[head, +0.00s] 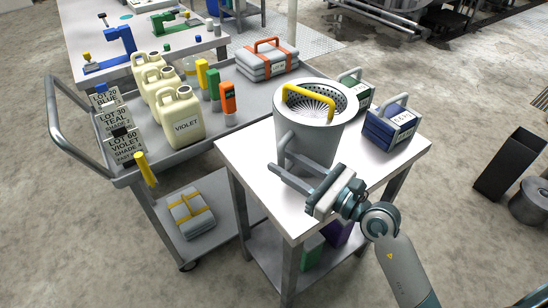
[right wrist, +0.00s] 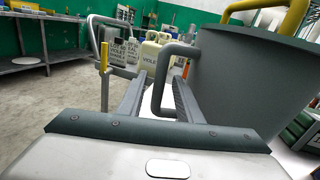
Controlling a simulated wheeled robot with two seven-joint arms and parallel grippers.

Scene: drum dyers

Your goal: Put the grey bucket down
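The grey bucket (head: 308,135) stands upright on the white-topped table (head: 240,150). It has a yellow top handle (head: 309,103), a perforated insert and a grey side handle (head: 284,150). My right gripper (head: 285,170) is at the bucket's near left side, by the side handle. In the right wrist view the bucket (right wrist: 250,85) fills the right, and the side handle (right wrist: 168,50) shows between the two fingers of the gripper (right wrist: 158,100). The fingers are apart with visible gaps, so they are around the handle but not shut on it. My left gripper is not in view.
A blue case (head: 391,127) and a green-and-white case (head: 356,88) stand right of and behind the bucket. The grey cart (head: 215,142) on the left holds several jugs, coloured bottles and a strapped grey bundle (head: 267,65). The table's front right is clear.

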